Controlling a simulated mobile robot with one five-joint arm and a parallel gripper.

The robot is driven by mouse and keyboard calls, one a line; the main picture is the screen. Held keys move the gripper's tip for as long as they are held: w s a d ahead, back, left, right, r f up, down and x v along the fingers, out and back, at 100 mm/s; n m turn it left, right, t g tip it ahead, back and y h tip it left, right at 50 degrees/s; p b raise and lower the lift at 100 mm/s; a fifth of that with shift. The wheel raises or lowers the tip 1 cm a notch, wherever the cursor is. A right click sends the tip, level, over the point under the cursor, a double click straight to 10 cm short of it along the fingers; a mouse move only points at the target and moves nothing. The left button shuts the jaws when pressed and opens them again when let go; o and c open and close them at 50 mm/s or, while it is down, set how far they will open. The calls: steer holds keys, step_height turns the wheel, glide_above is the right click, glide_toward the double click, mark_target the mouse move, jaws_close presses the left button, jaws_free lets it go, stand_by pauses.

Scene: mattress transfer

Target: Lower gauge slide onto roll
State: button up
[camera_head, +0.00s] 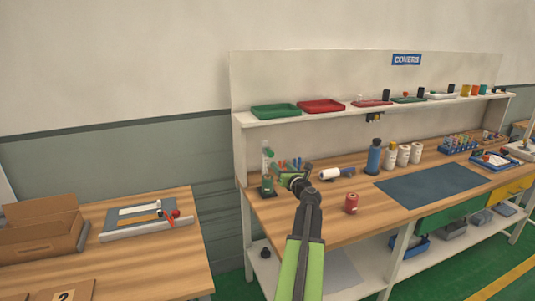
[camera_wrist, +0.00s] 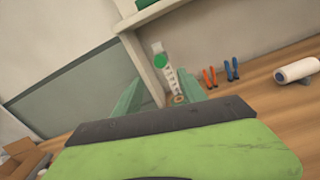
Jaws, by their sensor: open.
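The gauge (camera_head: 267,158) stands at the left end of the workbench, a pale upright with green parts over a dark base. In the wrist view the gauge (camera_wrist: 168,76) shows a white marked scale with a green round part (camera_wrist: 160,62) near its top, possibly the slide. A small brownish ring (camera_wrist: 179,98) shows low on it; I cannot tell if this is a roll's end. A white roll (camera_head: 330,173) lies to the right, also in the wrist view (camera_wrist: 296,70). My gripper (camera_head: 287,179) is open near the gauge, its green fingers (camera_wrist: 157,92) appearing either side of it. Contact is unclear.
Orange pliers (camera_wrist: 209,77) and blue pliers (camera_wrist: 231,69) stand behind, right of the gauge. A blue bottle (camera_head: 374,157) and white canisters stand farther right. A shelf (camera_head: 300,115) with trays hangs above.

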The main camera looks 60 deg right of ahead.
mark_target(268, 152)
steer(key=x, duration=1.5)
steer(key=shift+w+d, duration=0.15)
steer(key=shift+d, duration=0.05)
jaws_close()
steer(key=shift+f, duration=0.1)
